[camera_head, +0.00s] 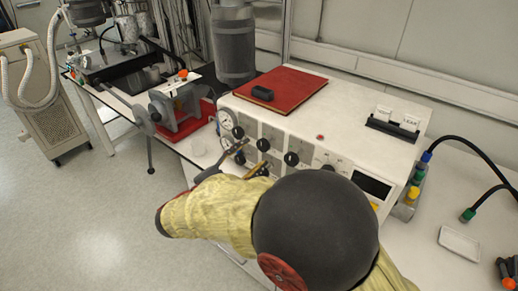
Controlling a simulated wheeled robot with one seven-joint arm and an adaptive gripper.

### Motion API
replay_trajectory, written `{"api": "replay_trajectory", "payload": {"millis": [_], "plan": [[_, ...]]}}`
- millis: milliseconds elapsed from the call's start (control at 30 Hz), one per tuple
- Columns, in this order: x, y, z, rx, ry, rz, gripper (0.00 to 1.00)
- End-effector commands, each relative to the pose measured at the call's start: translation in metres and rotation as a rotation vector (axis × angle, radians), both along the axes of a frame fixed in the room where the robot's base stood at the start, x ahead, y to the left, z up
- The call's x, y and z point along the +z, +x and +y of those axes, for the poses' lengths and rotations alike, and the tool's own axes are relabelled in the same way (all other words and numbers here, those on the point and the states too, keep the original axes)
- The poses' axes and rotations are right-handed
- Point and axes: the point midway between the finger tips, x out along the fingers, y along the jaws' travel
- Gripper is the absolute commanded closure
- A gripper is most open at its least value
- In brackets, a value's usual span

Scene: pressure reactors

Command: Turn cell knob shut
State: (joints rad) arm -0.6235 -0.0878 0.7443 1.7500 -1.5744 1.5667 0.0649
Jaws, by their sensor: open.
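A white control box stands on the bench (425,225), its front panel carrying a row of round black knobs. Knobs show at the left (238,132), the middle (263,145) and further right (291,159). The labels are too small to read, so I cannot tell which is the cell knob. My gripper (247,159) is open, its two fingers apart, low in front of the left part of the panel, below the left and middle knobs. I see nothing held between the fingers. I cannot tell whether they touch the panel. My arm hides the panel's lower right part.
Round gauges (226,119) sit at the panel's left end. A red book (282,88) with a small black object lies on the box. A clamp-like device in a red tray (190,124) stands to the left. Colored connectors (412,195) and a white dish (459,243) are at the right.

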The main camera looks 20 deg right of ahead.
Motion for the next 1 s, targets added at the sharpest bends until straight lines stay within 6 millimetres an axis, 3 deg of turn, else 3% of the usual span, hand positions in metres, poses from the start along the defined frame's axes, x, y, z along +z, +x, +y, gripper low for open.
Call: {"api": "replay_trajectory", "payload": {"millis": [100, 333, 1000], "plan": [[0.000, -0.014, 0.022, 0.006, 0.000, 0.000, 0.49], [0.000, -0.032, 0.045, 0.001, 0.000, 0.000, 0.49], [-0.003, -0.035, 0.051, 0.008, 0.006, 0.009, 0.49]]}}
